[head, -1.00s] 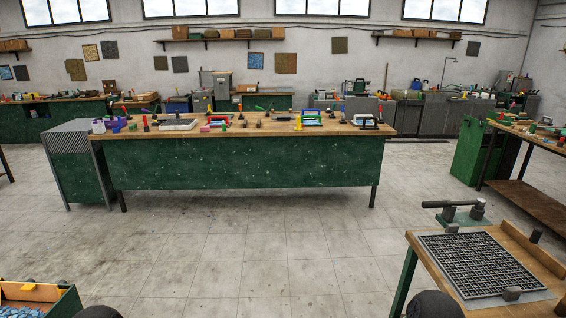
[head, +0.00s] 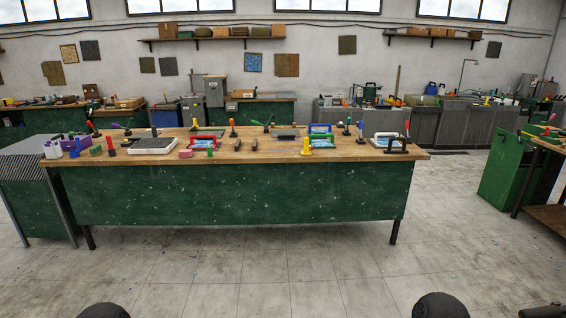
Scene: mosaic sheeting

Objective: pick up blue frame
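A small blue frame (head: 320,128) shows on the far half of the long workbench, right of its middle. A green frame-like piece lies right against or in front of it, and at this distance I cannot tell how they overlap. The workbench (head: 235,195) has a wooden top and a green front panel and stands ahead of me across open floor. Neither of my grippers is in view. Only dark rounded parts of my own body show at the bottom edge.
A grey ribbed cabinet (head: 35,190) adjoins the bench's left end. The tiled floor (head: 260,275) before the bench is clear.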

